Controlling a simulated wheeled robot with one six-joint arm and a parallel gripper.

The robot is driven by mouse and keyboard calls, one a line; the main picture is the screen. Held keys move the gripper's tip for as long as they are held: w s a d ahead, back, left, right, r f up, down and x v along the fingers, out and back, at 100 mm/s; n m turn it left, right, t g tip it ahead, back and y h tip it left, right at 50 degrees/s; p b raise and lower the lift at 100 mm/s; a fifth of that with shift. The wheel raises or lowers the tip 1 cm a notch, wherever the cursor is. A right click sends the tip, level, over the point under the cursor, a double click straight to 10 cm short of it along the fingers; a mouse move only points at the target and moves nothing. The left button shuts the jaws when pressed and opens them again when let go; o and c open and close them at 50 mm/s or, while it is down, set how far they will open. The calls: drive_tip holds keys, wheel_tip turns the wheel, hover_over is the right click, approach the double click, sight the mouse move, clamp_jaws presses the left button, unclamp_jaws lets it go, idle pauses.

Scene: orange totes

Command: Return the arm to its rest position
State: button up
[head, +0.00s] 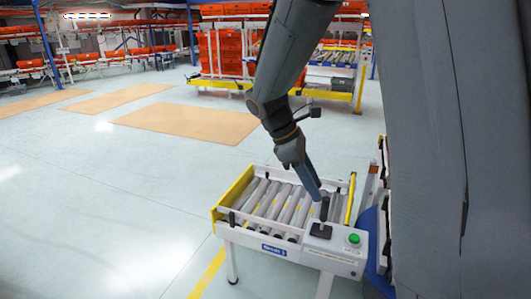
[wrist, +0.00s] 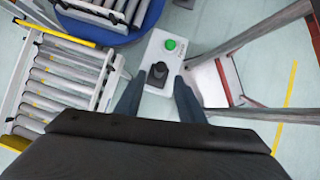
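My arm (head: 290,55) reaches down from the top of the head view, over a short roller conveyor. My gripper (head: 318,197) points down beside the black joystick (head: 325,210) on the conveyor's control box. In the wrist view my gripper (wrist: 159,76) has its two fingers apart with nothing held between them. The joystick (wrist: 157,75) and the green button (wrist: 170,44) show between and beyond the fingertips. Whether a finger touches the joystick I cannot tell.
The roller conveyor (head: 236,231) has a yellow end and empty rollers. A green button (head: 354,239) sits on its box. Stacked orange totes (head: 222,52) and racks stand at the back. The floor at left is open, with tan mats (head: 185,122).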

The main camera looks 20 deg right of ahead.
drive_tip(key=s+a+f+m+t+y, duration=0.3)
drive_tip(key=s+a+f+m+y, duration=0.2)
drive_tip(key=s+m, duration=0.6)
drive_tip(key=shift+a+f+m+t, duration=0.3)
drive_tip(key=shift+a+f+m, duration=0.25)
drive_tip(key=shift+a+m, duration=0.65)
drive_tip(key=shift+w+a, duration=0.1)
drive_tip(key=shift+a, duration=0.1)
idle(0.7)
